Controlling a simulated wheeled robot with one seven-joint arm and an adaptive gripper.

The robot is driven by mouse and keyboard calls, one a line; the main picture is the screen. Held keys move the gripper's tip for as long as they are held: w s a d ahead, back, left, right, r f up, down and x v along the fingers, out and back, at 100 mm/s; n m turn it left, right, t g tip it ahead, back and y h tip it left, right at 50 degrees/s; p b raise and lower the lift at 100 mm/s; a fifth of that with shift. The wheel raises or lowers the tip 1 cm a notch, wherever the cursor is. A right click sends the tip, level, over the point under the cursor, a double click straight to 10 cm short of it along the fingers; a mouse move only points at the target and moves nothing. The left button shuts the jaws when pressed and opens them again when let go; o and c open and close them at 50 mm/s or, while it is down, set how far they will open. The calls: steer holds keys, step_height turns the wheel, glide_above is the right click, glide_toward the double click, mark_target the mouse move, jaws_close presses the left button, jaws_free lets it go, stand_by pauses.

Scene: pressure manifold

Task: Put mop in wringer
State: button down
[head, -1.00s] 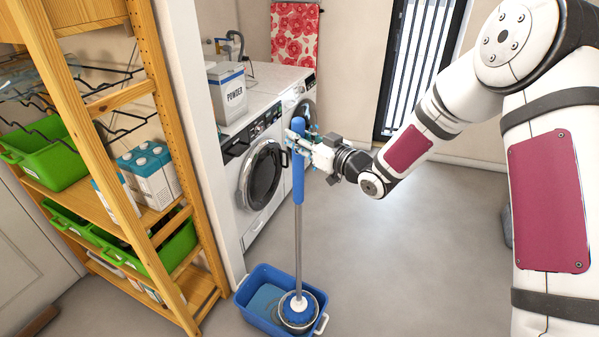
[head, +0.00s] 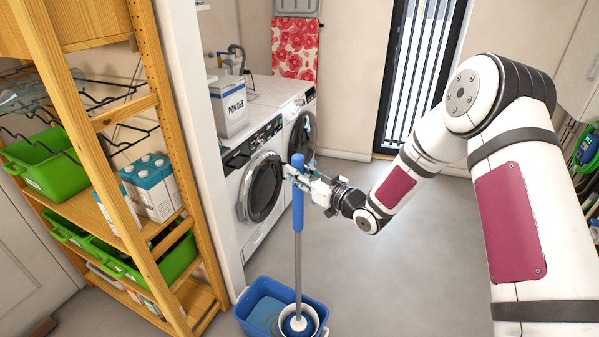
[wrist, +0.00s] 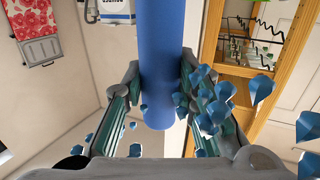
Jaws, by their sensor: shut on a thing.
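The mop has a blue upper grip (head: 298,212) and a grey pole (head: 298,265), and it stands nearly upright. My gripper (head: 297,172) is shut around the blue grip near its top; in the wrist view the grip (wrist: 163,60) runs between the two fingers. The bottom picture edge cuts off the bucket's front.
A wooden shelf (head: 170,110) with green crates (head: 48,165) stands at the left. White washing machines (head: 262,185) stand behind the mop, with a powder box (head: 229,105) on top. Floor (head: 400,265) right of the bucket is clear. Small blue drop-like shapes (wrist: 258,90) surround my gripper.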

steer(key=shift+f, duration=0.4)
steer(key=c, duration=1.3)
jaws_free()
steer(key=shift+f, duration=0.1)
steer(key=r+v, duration=0.1)
steer(key=v, duration=1.1)
steer(key=shift+w+r, duration=0.1)
steer(key=shift+r, duration=0.05)
